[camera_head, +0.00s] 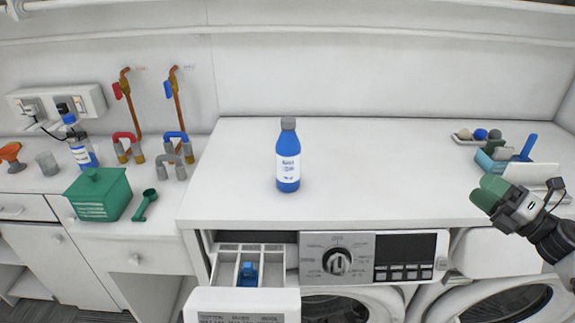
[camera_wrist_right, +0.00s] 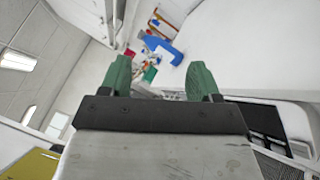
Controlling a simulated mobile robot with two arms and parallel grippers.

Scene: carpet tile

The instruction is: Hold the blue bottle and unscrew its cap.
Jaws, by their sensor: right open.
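The blue bottle (camera_head: 288,172) stands upright on the white worktop above the washing machine, near the middle of the head view. It has a white label, and its grey cap (camera_head: 288,123) is on top. The bottle also shows small and tilted beyond the fingers in the right wrist view (camera_wrist_right: 163,47). My right gripper (camera_head: 487,193), with green fingers, is at the right, well apart from the bottle. In the right wrist view its fingers (camera_wrist_right: 160,76) are spread with nothing between them. My left gripper is not in view.
An open detergent drawer (camera_head: 243,300) juts out below the worktop. A blue basket (camera_head: 490,162) and a small tray (camera_head: 466,141) stand at the right back. A green box (camera_head: 98,196) and another blue bottle (camera_head: 83,152) are on the left counter. The worktop around the bottle is clear.

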